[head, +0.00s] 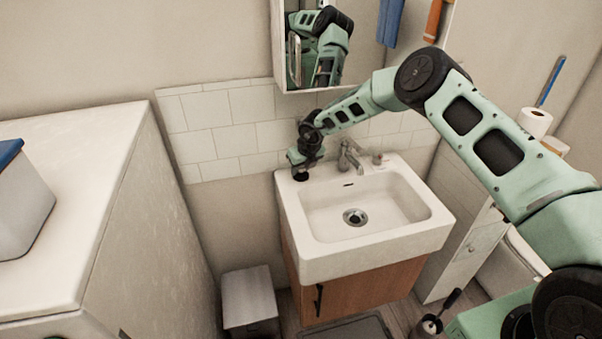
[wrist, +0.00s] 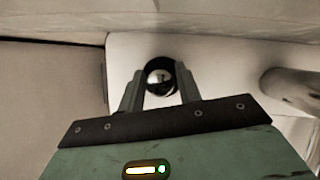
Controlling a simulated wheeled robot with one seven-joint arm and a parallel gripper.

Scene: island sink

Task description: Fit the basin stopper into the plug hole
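The basin stopper (wrist: 161,82) shows in the wrist view as a round piece with a shiny top and a dark rim. My gripper (wrist: 160,70) has one finger on each side of it, and I cannot tell whether they press on it. In the head view my gripper (head: 299,174) points down at the back left corner of the white washbasin (head: 312,262), left of the tap. The stopper is not clearly distinct from the dark fingers there. The plug hole (head: 355,217) is a metal ring with a dark centre in the basin floor, and nothing covers it.
The tap (head: 349,158) stands at the basin's back rim, between my gripper and the right side; it also shows in the wrist view (wrist: 290,88). A mirror cabinet (head: 362,40) hangs above. The tiled wall (head: 235,105) is close behind. The bowl is empty.

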